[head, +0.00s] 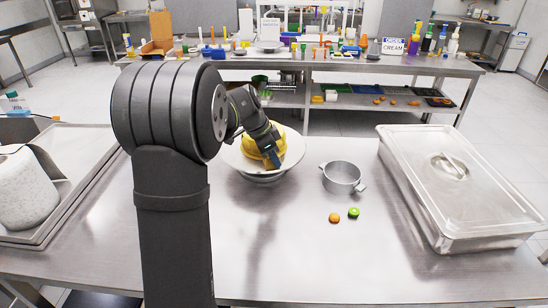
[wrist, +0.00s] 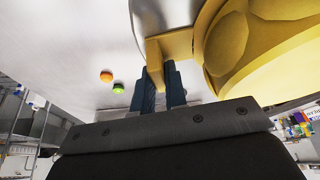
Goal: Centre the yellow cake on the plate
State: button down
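The yellow cake (head: 249,146) is round and sits on a wide white plate (head: 238,163) that stands on a short base. The cake looks nearer the plate's far side, but my wrist hides part of it. In the wrist view the cake (wrist: 265,50) fills the upper right, with a tan-yellow tab (wrist: 180,43) beside its edge that looks joined to it. My gripper (head: 271,161) reaches down at the cake's near right side. Its blue fingers (wrist: 160,75) stand close on both sides of the tab's end and appear shut on it.
A grey pot (head: 342,178) stands right of the plate. An orange piece (head: 334,218) and a green piece (head: 354,213) lie in front of it. A lidded metal pan (head: 455,195) takes up the right side. A tray (head: 75,200) is at left. The front middle is clear.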

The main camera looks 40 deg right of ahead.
jog(key=shift+w+d, duration=0.15)
jog(key=shift+w, duration=0.15)
jog(key=shift+w+d, duration=0.15)
jog(key=shift+w, duration=0.15)
dwell(0.3)
jog(key=c, duration=1.4)
grip_release()
jog(key=v, duration=1.7)
jog(key=shift+d+r, duration=0.1)
jog(key=shift+r, duration=0.15)
jog(key=shift+f, duration=0.1)
